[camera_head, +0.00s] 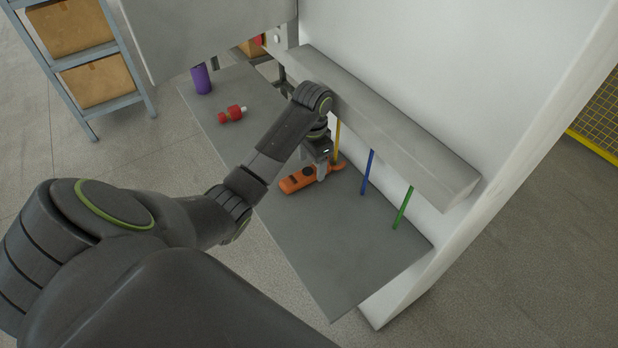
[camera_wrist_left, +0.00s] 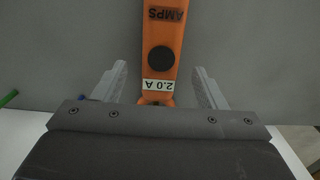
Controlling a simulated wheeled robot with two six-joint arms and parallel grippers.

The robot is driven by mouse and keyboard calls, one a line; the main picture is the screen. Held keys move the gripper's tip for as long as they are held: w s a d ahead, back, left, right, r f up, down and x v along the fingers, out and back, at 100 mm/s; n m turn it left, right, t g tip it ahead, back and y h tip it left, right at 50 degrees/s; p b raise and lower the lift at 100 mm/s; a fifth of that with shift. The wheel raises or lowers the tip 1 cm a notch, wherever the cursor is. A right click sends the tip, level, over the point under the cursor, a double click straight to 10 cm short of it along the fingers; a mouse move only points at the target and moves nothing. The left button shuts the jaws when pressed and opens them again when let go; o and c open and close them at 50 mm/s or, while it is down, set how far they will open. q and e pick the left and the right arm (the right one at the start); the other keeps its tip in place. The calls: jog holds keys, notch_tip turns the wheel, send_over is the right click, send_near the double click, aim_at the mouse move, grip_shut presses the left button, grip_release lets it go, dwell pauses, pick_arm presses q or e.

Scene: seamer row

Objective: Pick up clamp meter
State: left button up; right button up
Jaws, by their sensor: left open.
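The orange clamp meter (camera_head: 298,180) lies on the grey shelf, below my left gripper (camera_head: 323,172). In the left wrist view the clamp meter (camera_wrist_left: 161,55) runs between the two open fingers of my left gripper (camera_wrist_left: 162,88), with a gap on each side. Its face shows the word AMPS, a dark round dial and a white label reading 2.0 A. Part of the meter is hidden by the gripper in the head view. My right gripper is not in view.
The grey shelf (camera_head: 335,255) also holds a red object (camera_head: 231,114) and a purple cylinder (camera_head: 201,79). Yellow, blue (camera_head: 367,172) and green (camera_head: 403,208) rods stand beside the meter, under a grey beam (camera_head: 400,140). The shelf's front part is clear.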

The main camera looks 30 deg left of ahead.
pick_arm(q)
jog(key=shift+f+p, duration=0.3)
jog(key=shift+f, duration=1.15)
jog(key=c, duration=1.3)
jog(key=shift+r, duration=0.2)
